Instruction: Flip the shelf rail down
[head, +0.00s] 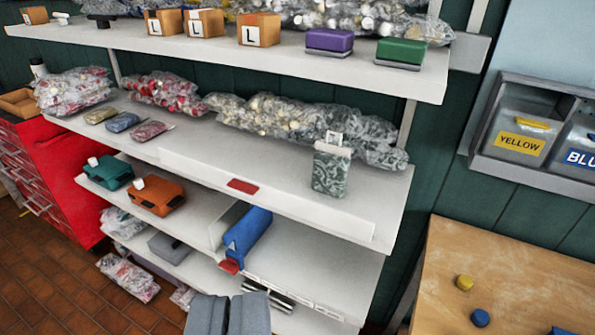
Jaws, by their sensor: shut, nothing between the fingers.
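The shelf rail (310,206) is a long white strip along the front edge of the middle shelf (392,195). It appears to stand up above the shelf surface, with a red tab (242,186) near its middle. A second red tab (230,266) shows at the front of the shelf below, beside a blue case. My gripper (228,312) is at the bottom edge of the picture, its two grey fingers shut with nothing held. It is apart from the rail, lower in the picture.
A patterned box (331,172) stands behind the rail's right part. Bagged goods (270,115) lie along the shelf's back. The top shelf (270,55) overhangs with small boxes. A red drawer cabinet (55,180) stands left, a wooden table (500,280) right. Brown floor tiles show lower left.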

